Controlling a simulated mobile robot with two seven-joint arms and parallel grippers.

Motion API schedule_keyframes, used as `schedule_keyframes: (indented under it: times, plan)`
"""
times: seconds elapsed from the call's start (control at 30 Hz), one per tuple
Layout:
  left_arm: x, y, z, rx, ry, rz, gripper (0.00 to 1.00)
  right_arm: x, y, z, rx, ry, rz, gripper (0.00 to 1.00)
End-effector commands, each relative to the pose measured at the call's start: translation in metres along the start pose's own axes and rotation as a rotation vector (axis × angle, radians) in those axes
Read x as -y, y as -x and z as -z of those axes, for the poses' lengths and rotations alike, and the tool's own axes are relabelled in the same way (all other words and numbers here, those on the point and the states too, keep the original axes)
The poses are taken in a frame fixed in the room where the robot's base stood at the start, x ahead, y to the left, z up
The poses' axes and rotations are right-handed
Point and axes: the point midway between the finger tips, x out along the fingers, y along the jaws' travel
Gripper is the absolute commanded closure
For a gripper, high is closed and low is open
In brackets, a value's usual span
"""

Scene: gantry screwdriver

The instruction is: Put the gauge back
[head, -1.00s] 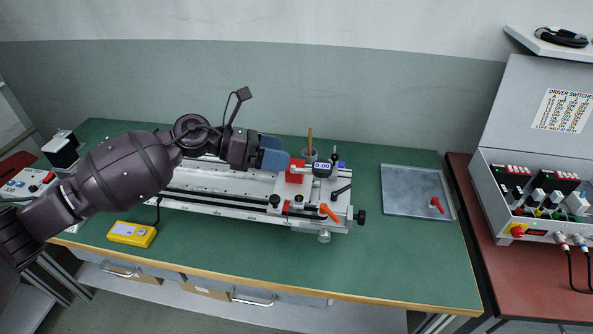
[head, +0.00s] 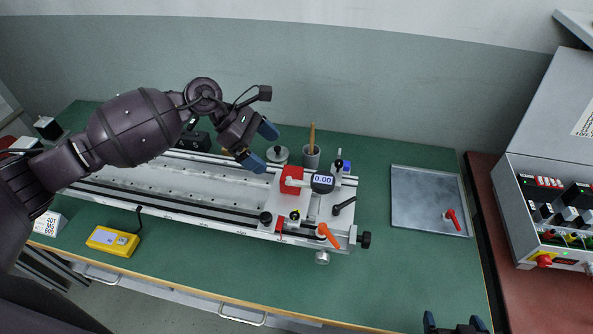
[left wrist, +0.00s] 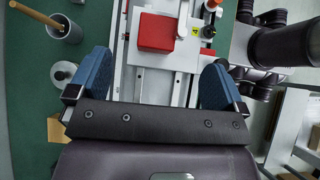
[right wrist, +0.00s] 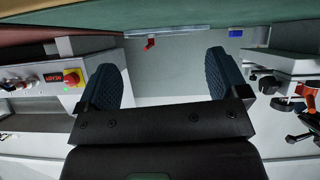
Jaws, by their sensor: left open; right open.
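The gauge (head: 322,182), a dark round dial with a lit display reading 0.00, is on the carriage at the right end of the long rail fixture, beside a red block (head: 291,178). My left gripper (head: 260,146) is open and empty, up and left of the red block and apart from it. In the left wrist view the red block (left wrist: 157,32) shows beyond the open fingers; I cannot make out the gauge there. My right gripper (head: 455,324) is at the bottom right edge of the head view; in its wrist view the fingers (right wrist: 165,78) are open and empty.
A cup (head: 311,157) with a wooden stick stands behind the carriage. A yellow box (head: 112,241) lies at front left. A switch case (head: 550,205) stands at right. The front bench is mostly clear.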

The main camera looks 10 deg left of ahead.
Motion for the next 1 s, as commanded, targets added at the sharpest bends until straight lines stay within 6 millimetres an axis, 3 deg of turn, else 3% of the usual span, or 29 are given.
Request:
schedule_keyframes:
  times: [0.33,0.57,0.8,1.0]
  plan:
    - [0.0,-0.044,-0.001,0.002,0.0,0.0,0.03,-0.002,0.007,-0.014,0.035,-0.003,-0.004,0.08]
    - [0.0,-0.059,0.001,0.003,0.002,0.002,0.03,-0.001,0.006,-0.004,0.02,-0.002,-0.003,0.08]
    - [-0.001,-0.091,0.004,0.003,0.001,0.0,0.03,-0.001,0.006,0.011,-0.004,-0.001,-0.001,0.08]
    - [-0.001,-0.1,0.005,0.001,0.002,0.0,0.03,-0.001,0.006,0.013,-0.007,0.0,-0.001,0.08]
